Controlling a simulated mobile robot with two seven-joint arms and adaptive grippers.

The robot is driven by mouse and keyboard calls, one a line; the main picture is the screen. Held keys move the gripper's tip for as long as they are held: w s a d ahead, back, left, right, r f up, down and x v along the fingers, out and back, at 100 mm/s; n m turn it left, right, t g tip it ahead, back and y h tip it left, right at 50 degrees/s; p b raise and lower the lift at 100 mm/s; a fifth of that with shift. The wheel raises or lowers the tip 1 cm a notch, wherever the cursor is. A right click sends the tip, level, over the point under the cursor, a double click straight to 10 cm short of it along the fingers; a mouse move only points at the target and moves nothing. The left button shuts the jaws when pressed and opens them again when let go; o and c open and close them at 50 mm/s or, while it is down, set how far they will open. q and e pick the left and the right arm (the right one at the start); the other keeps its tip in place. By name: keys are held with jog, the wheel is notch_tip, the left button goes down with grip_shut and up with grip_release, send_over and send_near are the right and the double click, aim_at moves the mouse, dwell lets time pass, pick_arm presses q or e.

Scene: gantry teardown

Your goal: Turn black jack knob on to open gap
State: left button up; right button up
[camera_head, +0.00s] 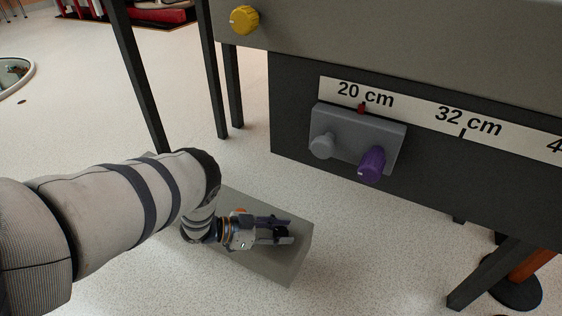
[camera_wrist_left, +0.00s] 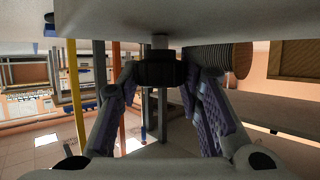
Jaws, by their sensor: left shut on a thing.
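My left gripper (camera_head: 288,232) is at the near side of a long grey block (camera_head: 296,248) low over the floor. In the left wrist view, the black jack knob (camera_wrist_left: 160,69) sits on a short grey stem between the two fingers of the left gripper (camera_wrist_left: 160,82). The fingers are shut on the knob from both sides. In the head view the knob is mostly hidden by the fingers, showing only as a dark patch. How far the knob is turned cannot be told. My right gripper is in neither view.
The dark gantry beam (camera_head: 290,120) overhangs at the upper right. It bears a scale strip (camera_head: 400,104), a grey plate (camera_head: 382,135) with a grey knob (camera_head: 321,146) and a purple knob (camera_head: 371,164). A yellow knob (camera_head: 244,19) is above. Dark legs (camera_head: 140,85) stand behind.

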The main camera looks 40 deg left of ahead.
pick_arm(q)
jog(key=shift+f, duration=0.1)
jog(key=o, duration=1.2)
jog(key=v, duration=1.2)
jog(key=shift+d, duration=0.1)
